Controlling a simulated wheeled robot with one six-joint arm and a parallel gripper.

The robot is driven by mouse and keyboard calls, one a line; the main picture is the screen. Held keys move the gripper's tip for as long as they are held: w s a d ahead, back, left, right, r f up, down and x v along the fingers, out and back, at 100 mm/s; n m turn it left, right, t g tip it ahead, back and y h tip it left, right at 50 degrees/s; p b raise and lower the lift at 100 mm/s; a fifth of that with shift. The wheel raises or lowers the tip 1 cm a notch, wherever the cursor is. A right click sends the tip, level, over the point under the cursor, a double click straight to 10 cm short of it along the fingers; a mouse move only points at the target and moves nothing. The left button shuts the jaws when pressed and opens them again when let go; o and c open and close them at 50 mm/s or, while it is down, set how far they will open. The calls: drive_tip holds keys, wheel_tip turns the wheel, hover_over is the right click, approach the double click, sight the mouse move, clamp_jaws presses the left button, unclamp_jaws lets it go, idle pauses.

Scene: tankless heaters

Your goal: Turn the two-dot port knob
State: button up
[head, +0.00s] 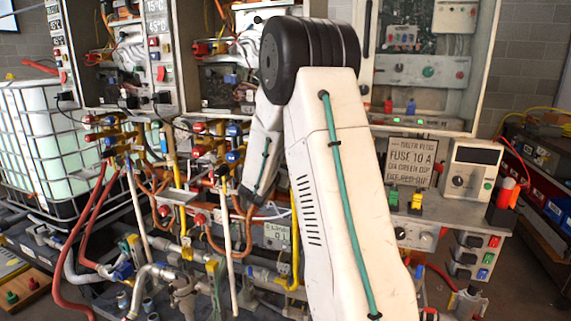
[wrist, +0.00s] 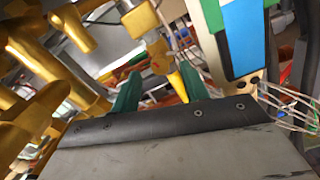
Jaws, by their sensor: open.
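In the head view, a row of brass valves carries a red knob (head: 198,127), a blue knob (head: 232,156) and several others, left of my arm. My gripper (wrist: 159,72) shows in the wrist view as two green fingers, apart and with nothing clearly held between them. A brass fitting (wrist: 158,55) with a small red mark lies beyond the gap between the fingers. Whether the fingers touch it, I cannot tell. In the head view my own arm hides the gripper.
Thick brass pipes (wrist: 75,30) crowd the left of the wrist view. A blue, white and green block (wrist: 240,40) stands close to the right finger. In the head view, red hoses (head: 90,215) hang at left and a caged white tank (head: 35,130) stands beyond.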

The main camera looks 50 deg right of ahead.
drive_tip(key=shift+x, duration=1.1)
clamp_jaws()
drive_tip(key=shift+n, duration=0.4)
drive_tip(key=shift+w+a+n, duration=0.1)
drive_tip(key=shift+n, duration=7.5)
drive_tip(key=shift+f+n, duration=0.1)
drive_tip(key=shift+n, duration=0.2)
